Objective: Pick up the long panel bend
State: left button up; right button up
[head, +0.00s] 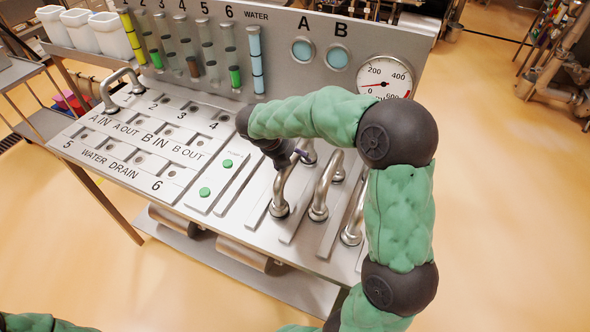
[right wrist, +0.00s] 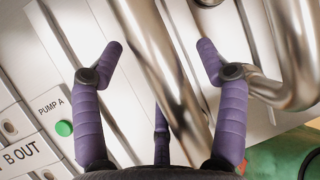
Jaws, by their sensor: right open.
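Three polished steel bends stand side by side on the right part of the panel: a near-left one (head: 281,190), a middle one (head: 322,190) and a right one (head: 354,225). I cannot tell for sure which is the long panel bend. My right gripper (head: 297,156) is over the near-left bend and partly hidden by its own wrist. In the right wrist view, my right gripper (right wrist: 160,47) is open, with purple fingers on both sides of a steel bend tube (right wrist: 163,70). Contact cannot be told. My left gripper is out of view.
Another steel bend (head: 121,86) stands at the panel's far left. The flat panel (head: 110,163) carries labelled ports and green buttons (head: 205,191). Behind it rises an upright board with tubes and a gauge (head: 387,78). White containers (head: 79,30) stand at the back left.

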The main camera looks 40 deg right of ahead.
jog(key=shift+f, duration=0.2)
jog(key=shift+c, duration=0.3)
grip_shut()
jog(key=shift+r, duration=0.1)
